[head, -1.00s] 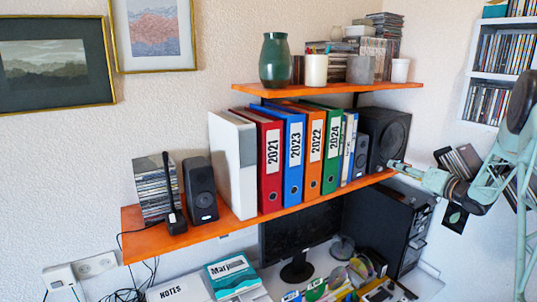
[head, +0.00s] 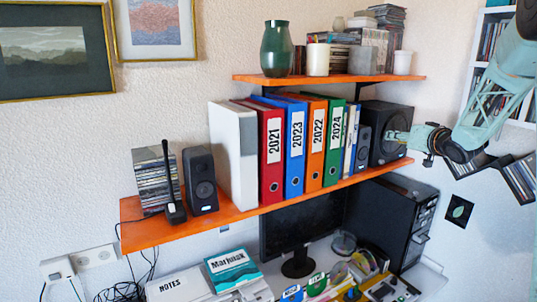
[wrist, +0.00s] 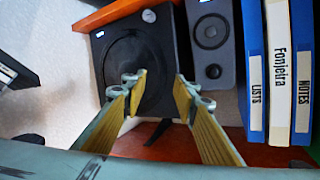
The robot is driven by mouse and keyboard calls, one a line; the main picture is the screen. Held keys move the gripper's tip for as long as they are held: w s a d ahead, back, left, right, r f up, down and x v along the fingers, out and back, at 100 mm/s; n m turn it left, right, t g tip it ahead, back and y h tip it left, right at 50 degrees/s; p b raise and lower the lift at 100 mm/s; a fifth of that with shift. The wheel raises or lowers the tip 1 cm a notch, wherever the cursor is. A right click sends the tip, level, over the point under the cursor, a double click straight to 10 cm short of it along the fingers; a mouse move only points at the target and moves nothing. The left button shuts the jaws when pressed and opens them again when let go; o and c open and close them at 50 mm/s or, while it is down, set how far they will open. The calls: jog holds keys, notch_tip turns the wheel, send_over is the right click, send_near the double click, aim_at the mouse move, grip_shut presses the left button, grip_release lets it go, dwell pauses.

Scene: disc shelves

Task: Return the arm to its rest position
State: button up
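My arm (head: 497,98) reaches in from the right edge of the head view. My gripper (head: 388,134) points left in front of the large black speaker (head: 376,158) at the right end of the lower orange shelf. In the wrist view my gripper (wrist: 160,84) is open, its two yellow-sided fingers apart with nothing between them. The large speaker (wrist: 119,66) shows behind and between the fingers. I cannot tell how close the fingertips are to it.
The lower orange shelf (head: 246,212) holds binders, small speakers and a disc stack. An upper orange shelf (head: 300,80) carries a green vase (head: 277,50) and cups. A white disc shelf (head: 466,75) is behind my arm. A black computer tower (head: 405,225) stands below.

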jog(key=s+a+r+g+h+b, duration=0.15)
jog(key=s+a, duration=0.25)
jog(key=s, duration=0.5)
jog(key=s+a+g+h+b, duration=0.15)
jog(key=s+a, duration=0.25)
jog(key=s, duration=0.5)
jog(key=s+a+r+g+h+b, duration=0.1)
jog(key=s+a+g+b, duration=0.2)
jog(key=s, duration=0.6)
jog(key=s+a+f+g+y+b, duration=0.1)
jog(key=s+a+f, duration=0.4)
jog(key=s, duration=1)
jog(key=s+a+f+n+g+b, duration=0.1)
jog(key=s+a+f, duration=0.4)
jog(key=s, duration=1.1)
jog(key=s+a+f+n+g+y+b, duration=0.1)
jog(key=s+a+f+g+b, duration=0.2)
jog(key=s, duration=1.3)
jog(key=a+f, duration=0.3)
jog(key=a, duration=0.2)
jog(key=shift+a+y+b, duration=0.3)
jog(key=shift+a, duration=0.05)
jog(key=shift+w, duration=0.1)
